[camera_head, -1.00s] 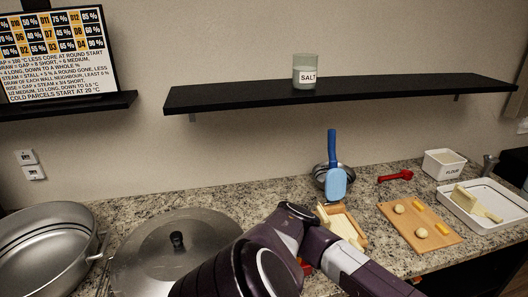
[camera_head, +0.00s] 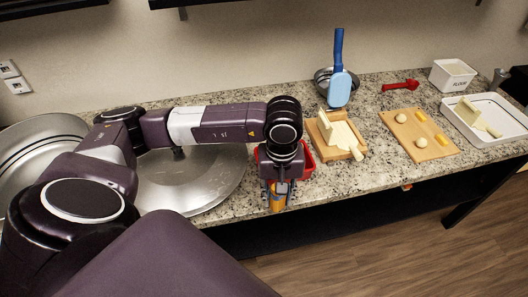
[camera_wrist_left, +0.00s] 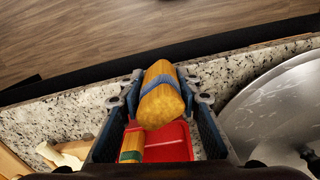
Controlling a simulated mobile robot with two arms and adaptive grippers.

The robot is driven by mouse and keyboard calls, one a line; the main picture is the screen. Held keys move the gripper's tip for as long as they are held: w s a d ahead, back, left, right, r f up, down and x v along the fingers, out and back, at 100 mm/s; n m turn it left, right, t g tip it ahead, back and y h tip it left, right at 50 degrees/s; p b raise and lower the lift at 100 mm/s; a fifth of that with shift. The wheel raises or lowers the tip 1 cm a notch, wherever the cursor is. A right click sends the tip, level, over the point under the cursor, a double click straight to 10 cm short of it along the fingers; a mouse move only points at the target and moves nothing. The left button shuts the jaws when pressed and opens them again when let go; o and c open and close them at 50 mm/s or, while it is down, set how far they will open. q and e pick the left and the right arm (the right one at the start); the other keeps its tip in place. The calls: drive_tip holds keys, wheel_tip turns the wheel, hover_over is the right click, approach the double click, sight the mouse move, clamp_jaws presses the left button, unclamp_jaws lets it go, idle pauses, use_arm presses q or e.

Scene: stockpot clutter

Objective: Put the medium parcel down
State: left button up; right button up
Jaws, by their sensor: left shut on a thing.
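My left gripper (camera_head: 278,190) points down at the front edge of the counter, in front of a red tray (camera_head: 308,161). It is shut on an orange-yellow parcel with a blue band (camera_wrist_left: 161,100), which I take for the medium parcel. The parcel also shows below the fingers in the head view (camera_head: 277,204). In the left wrist view, the red tray (camera_wrist_left: 176,140) lies below the fingers, with a smaller yellow parcel with a green band (camera_wrist_left: 131,148) at its left. Whether the held parcel touches anything is unclear. My right gripper is not in view.
A large lidded pot (camera_head: 200,185) stands left of the tray, partly behind my arm. A wooden board with a pale block (camera_head: 338,135) is close on the right. Farther right are a dough board (camera_head: 420,135) and a white tray (camera_head: 488,118). The floor lies beyond the counter edge.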

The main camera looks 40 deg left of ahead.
use_arm(q)
drive_tip(key=w+a+r+n, duration=0.2)
drive_tip(key=n, duration=0.1)
drive_tip(key=w+a+r+n+b, duration=0.1)
drive_tip(key=w+r+n, duration=0.1)
drive_tip(key=n, duration=0.2)
drive_tip(key=w+a+r+n, duration=0.2)
drive_tip(key=w+n, duration=0.1)
drive_tip(key=shift+a+r, duration=0.3)
drive_tip(key=shift+a, duration=0.05)
drive_tip(key=w+a+r+n+b, duration=0.1)
drive_tip(key=w+a+r+n, duration=0.1)
drive_tip(key=r+n, duration=0.35)
drive_tip(key=w+a+r+n+b, duration=0.1)
drive_tip(key=w+a+r+n, duration=0.1)
drive_tip(key=r+n, duration=0.3)
drive_tip(key=shift+n, duration=0.65)
wheel_tip(320, 180, down, 16)
drive_tip(key=shift+r+p, duration=0.15)
drive_tip(key=shift+p, duration=0.25)
drive_tip(key=shift+f+p, duration=0.4)
drive_tip(key=shift+f, duration=2)
drive_tip(key=shift+f, duration=0.1)
drive_tip(key=o, duration=1.2)
drive_tip(key=shift+o, duration=0.2)
